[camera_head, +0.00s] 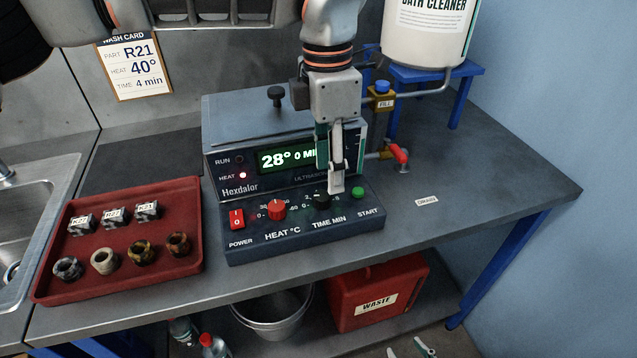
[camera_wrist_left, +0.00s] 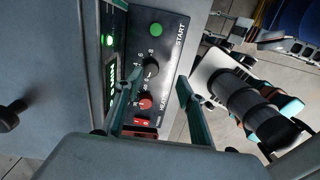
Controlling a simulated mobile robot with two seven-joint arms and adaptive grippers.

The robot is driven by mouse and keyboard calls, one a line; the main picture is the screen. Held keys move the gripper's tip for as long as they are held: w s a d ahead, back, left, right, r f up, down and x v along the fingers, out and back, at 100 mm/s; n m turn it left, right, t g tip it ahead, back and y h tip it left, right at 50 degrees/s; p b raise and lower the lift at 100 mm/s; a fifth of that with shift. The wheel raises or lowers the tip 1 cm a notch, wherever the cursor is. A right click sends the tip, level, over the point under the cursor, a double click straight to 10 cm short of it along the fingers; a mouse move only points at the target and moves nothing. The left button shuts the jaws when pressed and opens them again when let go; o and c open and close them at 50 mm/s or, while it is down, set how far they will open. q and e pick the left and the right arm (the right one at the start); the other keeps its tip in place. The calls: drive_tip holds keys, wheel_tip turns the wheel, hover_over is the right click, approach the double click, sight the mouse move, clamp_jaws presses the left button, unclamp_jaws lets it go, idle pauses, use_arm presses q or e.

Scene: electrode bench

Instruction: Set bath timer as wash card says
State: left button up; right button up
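The wash card (camera_head: 135,66) on the back wall reads part R21, heat 40°, time 4 min. The Hexdalor bath (camera_head: 218,172) shows 28° and 0 MIN on its partly covered display (camera_head: 284,159). The black time knob (camera_head: 322,202) is on the front panel, between the red heat knob (camera_head: 277,209) and green start button (camera_head: 358,193). My left gripper (camera_head: 330,172) points down just above the time knob, open; its fingers show apart in the left wrist view (camera_wrist_left: 158,100), where the time knob (camera_wrist_left: 151,67) appears between them. My right gripper (camera_head: 410,349) is open at the bottom edge, mostly cut off.
A red-handled tap (camera_head: 399,154) and bath cleaner tank (camera_head: 425,40) are at right. The bench's right front is clear. A red waste bin (camera_head: 345,315) is below.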

sight(322, 195)
use_arm(q)
drive_tip(key=shift+w+a+r, duration=0.25)
drive_tip(key=shift+w+a, duration=0.25)
drive_tip(key=shift+a, duration=0.15)
wheel_tip(322, 195, down, 8)
drive_tip(key=shift+r, duration=0.25)
clamp_jaws()
